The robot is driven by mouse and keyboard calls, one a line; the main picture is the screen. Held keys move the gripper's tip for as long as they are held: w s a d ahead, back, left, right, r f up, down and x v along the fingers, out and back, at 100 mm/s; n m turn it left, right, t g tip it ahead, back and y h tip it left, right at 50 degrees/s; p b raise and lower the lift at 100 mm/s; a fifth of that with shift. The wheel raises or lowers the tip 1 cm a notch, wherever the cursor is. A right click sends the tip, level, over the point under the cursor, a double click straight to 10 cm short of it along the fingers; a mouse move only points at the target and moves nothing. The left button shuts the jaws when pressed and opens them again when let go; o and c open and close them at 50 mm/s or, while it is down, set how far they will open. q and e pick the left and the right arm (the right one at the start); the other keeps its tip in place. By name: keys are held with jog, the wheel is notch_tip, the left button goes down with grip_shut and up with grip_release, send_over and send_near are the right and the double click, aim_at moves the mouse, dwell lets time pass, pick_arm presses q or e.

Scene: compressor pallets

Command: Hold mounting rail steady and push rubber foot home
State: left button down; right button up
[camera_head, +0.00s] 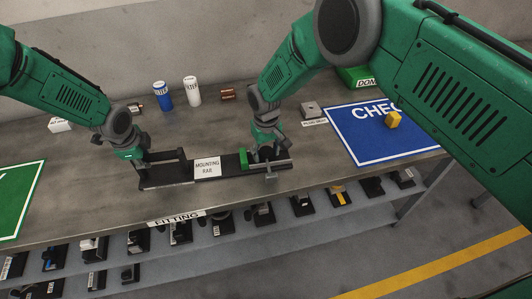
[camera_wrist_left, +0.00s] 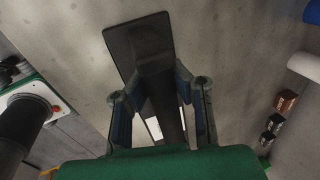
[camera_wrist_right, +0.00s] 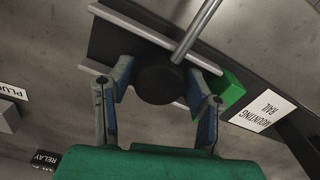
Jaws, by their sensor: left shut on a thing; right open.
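The mounting rail (camera_head: 207,181) is a long dark base with a white label, lying on the grey bench near its front edge. My left gripper (camera_head: 163,160) is shut on the dark raised bar at the rail's left end; the left wrist view shows this bar (camera_wrist_left: 158,85) between the fingers. My right gripper (camera_head: 268,153) is open at the rail's right end. In the right wrist view a round black part, apparently the rubber foot (camera_wrist_right: 160,82), sits between its spread fingers, beside a metal rod (camera_wrist_right: 195,30). The foot's underside is hidden.
A green block (camera_head: 243,159) sits on the rail beside the right gripper. Blue (camera_head: 162,95) and white (camera_head: 192,91) cylinders stand behind. A lower shelf (camera_head: 290,211) holds several dark parts.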

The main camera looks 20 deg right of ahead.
notch_tip(320, 180, up, 11)
jog(key=shift+r, duration=0.2)
jog(key=c, duration=0.8)
jog(key=shift+d+f, duration=0.15)
jog(key=shift+d, duration=0.1)
grip_shut()
jog(key=n+t+y, duration=0.1)
jog(key=t+y, duration=0.2)
jog(key=y, duration=0.4)
send_near(280, 156)
jog(key=w+f, duration=0.1)
jog(key=w+a+f, duration=0.2)
jog(key=f, duration=0.1)
jog(key=shift+s+a, duration=0.15)
jog(key=shift+a, duration=0.8)
jog(key=shift+s+a, duration=0.2)
jog(key=shift+a, duration=0.8)
